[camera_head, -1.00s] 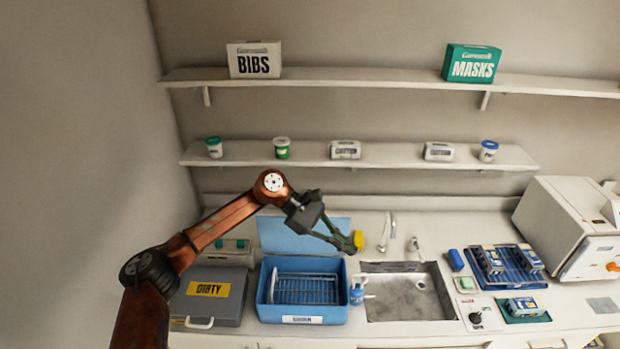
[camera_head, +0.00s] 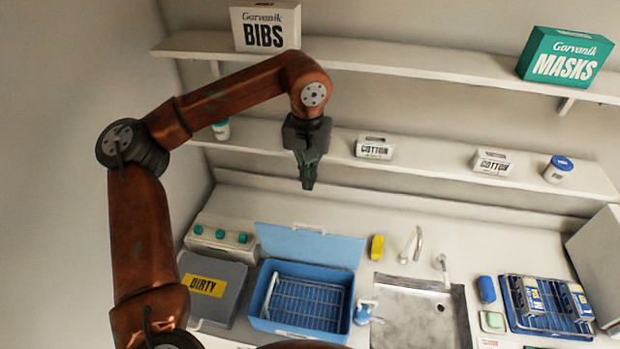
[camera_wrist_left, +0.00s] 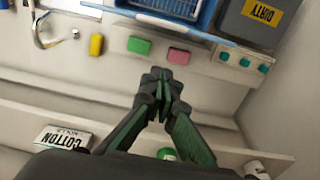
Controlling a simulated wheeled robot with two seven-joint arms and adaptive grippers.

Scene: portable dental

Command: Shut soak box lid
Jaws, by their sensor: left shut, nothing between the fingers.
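The blue soak box (camera_head: 260,292) stands on the counter with a wire rack inside. Its blue lid (camera_head: 335,250) is open, tipped back on the far side, with a light handle on its far edge. My left gripper (camera_head: 308,185) is shut and empty, pointing down, above and beyond the lid and apart from it. In the left wrist view its fingertips (camera_wrist_left: 162,80) are together, and the lid's blue edge (camera_wrist_left: 190,36) shows near the top. My right gripper is not in view.
The grey DIRTY box (camera_head: 215,308) is left of the soak box; a white unit with teal knobs (camera_head: 222,238) is behind it. The sink (camera_head: 425,312) and a yellow item (camera_head: 377,247) are to the right. Shelves with cotton boxes (camera_head: 375,147) are behind my gripper.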

